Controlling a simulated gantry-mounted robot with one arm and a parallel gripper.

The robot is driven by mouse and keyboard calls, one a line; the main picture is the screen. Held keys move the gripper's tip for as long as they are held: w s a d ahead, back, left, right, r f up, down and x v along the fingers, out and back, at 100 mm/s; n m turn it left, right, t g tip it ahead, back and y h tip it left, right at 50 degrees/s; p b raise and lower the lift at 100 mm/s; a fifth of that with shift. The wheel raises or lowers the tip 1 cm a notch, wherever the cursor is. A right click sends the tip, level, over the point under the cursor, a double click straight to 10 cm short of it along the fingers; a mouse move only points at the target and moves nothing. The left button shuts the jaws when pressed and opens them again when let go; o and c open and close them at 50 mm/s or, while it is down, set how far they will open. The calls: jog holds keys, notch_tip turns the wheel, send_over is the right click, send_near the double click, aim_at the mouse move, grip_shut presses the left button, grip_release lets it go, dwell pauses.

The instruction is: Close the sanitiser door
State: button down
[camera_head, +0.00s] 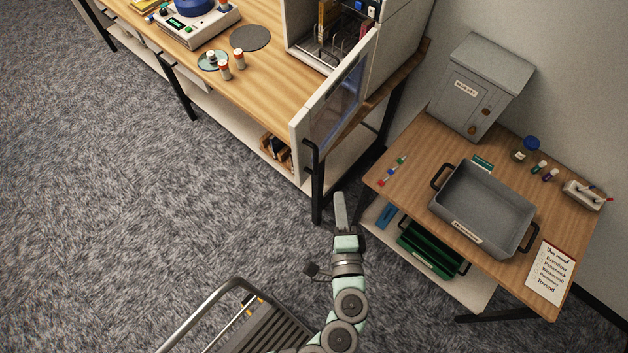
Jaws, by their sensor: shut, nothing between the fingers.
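The sanitiser door (335,97) stands open, swung out from the white sanitiser cabinet (398,45) past the front edge of the long bench. It has a white frame, a dark window and a dark handle (312,158) near its free edge. The open cabinet shows a rack (340,45) with several upright items inside. My gripper (340,196) is shut and empty. In the picture it lies below and to the right of the door handle, apart from the door, near a dark bench leg.
A side table (400,170) at the right holds a grey tray (485,205), a grey box (480,85) and small bottles. The long bench (265,80) holds pill bottles and a scale. Carpet (150,200) at the left is clear.

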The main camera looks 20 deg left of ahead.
jog(key=s+a+r+n+y, duration=0.1)
jog(key=s+a+r+y, duration=0.1)
jog(key=s+r+y, duration=0.1)
jog(key=p, duration=0.3)
send_near(300, 148)
jog(key=w, duration=0.4)
jog(key=a, duration=0.1)
jog(key=a+p, duration=0.1)
jog(key=shift+w+a+r+n, duration=0.1)
jog(key=shift+w+a+n, duration=0.2)
jog(key=shift+w, duration=0.1)
jog(key=shift+w+a, duration=0.15)
jog(key=shift+a, duration=0.15)
